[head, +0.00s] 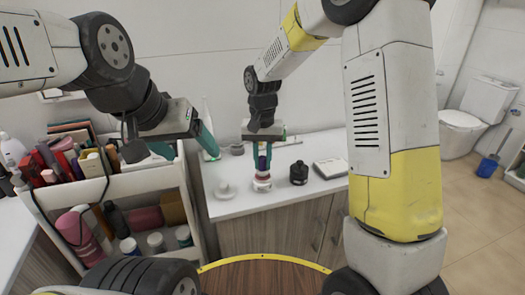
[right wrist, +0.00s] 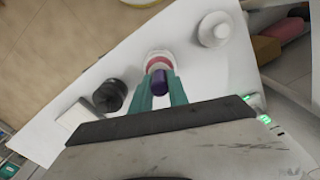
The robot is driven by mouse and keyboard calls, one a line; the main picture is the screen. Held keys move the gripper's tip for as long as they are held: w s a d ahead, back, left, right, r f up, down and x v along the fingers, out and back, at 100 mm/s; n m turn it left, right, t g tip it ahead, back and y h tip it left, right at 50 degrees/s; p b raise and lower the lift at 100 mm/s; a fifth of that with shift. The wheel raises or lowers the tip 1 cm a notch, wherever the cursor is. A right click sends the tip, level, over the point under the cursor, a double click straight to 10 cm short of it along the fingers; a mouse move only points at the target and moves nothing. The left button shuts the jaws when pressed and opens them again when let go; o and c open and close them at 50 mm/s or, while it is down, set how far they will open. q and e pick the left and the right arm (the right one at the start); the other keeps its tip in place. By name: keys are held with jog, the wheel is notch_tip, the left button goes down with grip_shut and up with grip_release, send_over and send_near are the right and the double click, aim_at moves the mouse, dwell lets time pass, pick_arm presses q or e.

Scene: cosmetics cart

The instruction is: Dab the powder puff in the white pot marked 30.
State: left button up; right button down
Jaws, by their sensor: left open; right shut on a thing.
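My right gripper (head: 262,166) is shut on the dark purple handle of the powder puff (right wrist: 158,83) and points down at the counter. A white pot (head: 262,186) stands directly below it, with a pinkish-red band at its top. In the right wrist view, the pot's white rim (right wrist: 158,54) shows around a pink-red disc just past the handle. I cannot tell whether that pink is the puff or the pot's contents, or if they touch. No number is readable on the pot. My left gripper (head: 205,146) is open and empty, raised above the cart's right side.
On the white counter (head: 240,208), a round white lidded item (head: 225,190) stands left of the pot. A black jar (head: 298,173) and a flat white box (head: 330,168) stand to its right. A cart (head: 130,183) full of cosmetics is at left.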

aim_at(262, 156)
jog(key=shift+f, duration=0.6)
dwell(1.6)
jog(key=shift+r, duration=0.1)
jog(key=shift+r, duration=3.5)
